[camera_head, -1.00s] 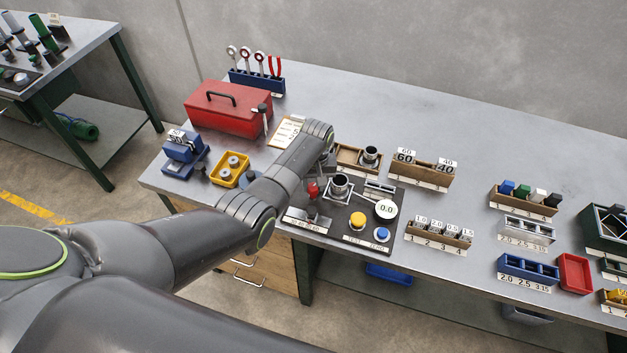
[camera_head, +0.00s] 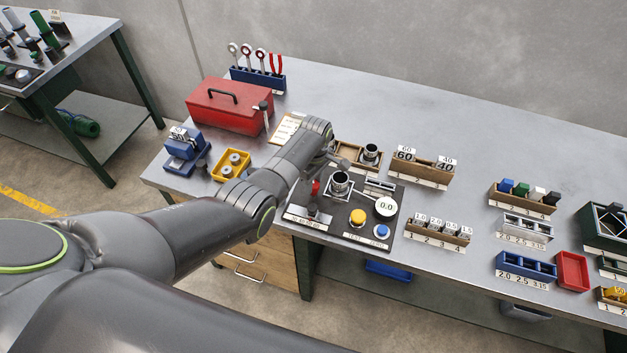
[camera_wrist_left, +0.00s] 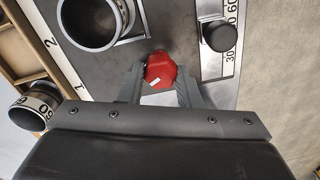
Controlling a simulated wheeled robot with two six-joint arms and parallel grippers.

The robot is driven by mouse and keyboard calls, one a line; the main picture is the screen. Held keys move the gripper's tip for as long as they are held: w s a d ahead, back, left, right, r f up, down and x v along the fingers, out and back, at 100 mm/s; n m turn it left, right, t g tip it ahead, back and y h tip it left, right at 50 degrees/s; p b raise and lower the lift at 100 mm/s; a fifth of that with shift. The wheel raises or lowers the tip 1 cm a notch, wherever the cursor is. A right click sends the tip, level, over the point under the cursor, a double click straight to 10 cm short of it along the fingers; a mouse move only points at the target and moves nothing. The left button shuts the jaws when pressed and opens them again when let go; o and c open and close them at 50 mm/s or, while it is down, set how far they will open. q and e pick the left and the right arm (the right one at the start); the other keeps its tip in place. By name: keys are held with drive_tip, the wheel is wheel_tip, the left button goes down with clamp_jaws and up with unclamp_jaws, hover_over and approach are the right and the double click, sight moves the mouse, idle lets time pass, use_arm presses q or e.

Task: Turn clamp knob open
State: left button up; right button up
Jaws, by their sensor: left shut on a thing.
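The red clamp knob (camera_wrist_left: 160,70) sits between the fingers of my left gripper (camera_wrist_left: 160,84) in the left wrist view, and the gripper is shut on it. The knob is faceted and carries a small white mark. In the head view the red knob (camera_head: 315,187) shows at the left side of the dark fixture plate (camera_head: 340,226), just below my left wrist. The gripper's fingers are mostly hidden there by my arm. A metal ring (camera_wrist_left: 103,20) stands beside the knob on the plate. My right gripper is not in view.
A black knob on a scale strip (camera_wrist_left: 217,36) is close to the right of my fingers. A yellow button (camera_head: 358,217), a blue button (camera_head: 381,231) and a round 0.0 display (camera_head: 386,206) are on the plate. A yellow tray (camera_head: 231,166) lies left of my wrist.

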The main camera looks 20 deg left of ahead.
use_arm(q)
drive_tip(key=shift+w+n, duration=0.1)
drive_tip(key=shift+n, duration=0.5)
drive_tip(key=o, duration=1)
drive_tip(key=shift+c, duration=0.2)
drive_tip(key=shift+r, duration=0.1)
drive_tip(key=shift+r, duration=0.65)
wheel_tip(320, 180, up, 16)
drive_tip(key=shift+w+b, duration=0.25)
drive_tip(key=shift+b, duration=0.05)
